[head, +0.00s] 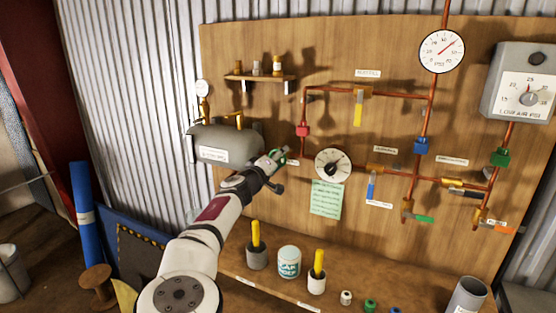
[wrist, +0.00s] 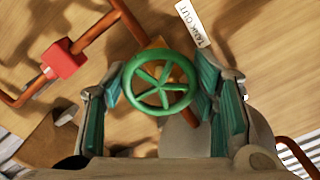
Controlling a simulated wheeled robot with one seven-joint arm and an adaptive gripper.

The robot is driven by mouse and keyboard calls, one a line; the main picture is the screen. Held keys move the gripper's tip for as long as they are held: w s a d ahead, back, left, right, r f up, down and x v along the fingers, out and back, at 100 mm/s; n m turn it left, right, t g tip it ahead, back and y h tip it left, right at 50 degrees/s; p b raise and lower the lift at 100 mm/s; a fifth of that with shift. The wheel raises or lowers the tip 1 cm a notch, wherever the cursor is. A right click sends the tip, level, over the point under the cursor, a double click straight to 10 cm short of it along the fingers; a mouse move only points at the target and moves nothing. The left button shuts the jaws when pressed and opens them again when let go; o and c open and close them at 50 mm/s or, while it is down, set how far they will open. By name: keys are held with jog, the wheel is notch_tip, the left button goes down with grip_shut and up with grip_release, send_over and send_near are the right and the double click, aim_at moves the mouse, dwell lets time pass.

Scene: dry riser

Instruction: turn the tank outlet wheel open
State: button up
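The tank outlet wheel is a green five-spoked handwheel (wrist: 163,83) on a brass valve, with a white "TANK OUT" tag (wrist: 194,22) beside it. In the wrist view my gripper (wrist: 158,88) is open, with one finger on each side of the wheel. A small gap shows between the left finger and the rim. The right finger is very close to the rim; I cannot tell if it touches. In the head view my gripper (head: 279,157) is at the right end of the grey tank (head: 225,146) and hides most of the wheel.
A red block (head: 302,131) on the copper pipe and a round white dial (head: 333,165) are close to the right of my gripper. A green note (head: 326,198) hangs below the dial. A bench (head: 260,290) with pots stands under the board. A small shelf (head: 258,78) is above.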

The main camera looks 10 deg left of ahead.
jog(key=c, duration=0.4)
jog(key=shift+n, duration=0.5)
jog(key=n, duration=0.4)
jog(key=shift+p, duration=0.3)
jog(key=n, duration=0.4)
jog(key=shift+p, duration=0.3)
jog(key=n, duration=0.9)
jog(key=shift+a+n, duration=0.1)
jog(key=shift+n, duration=0.3)
jog(key=o, duration=1.2)
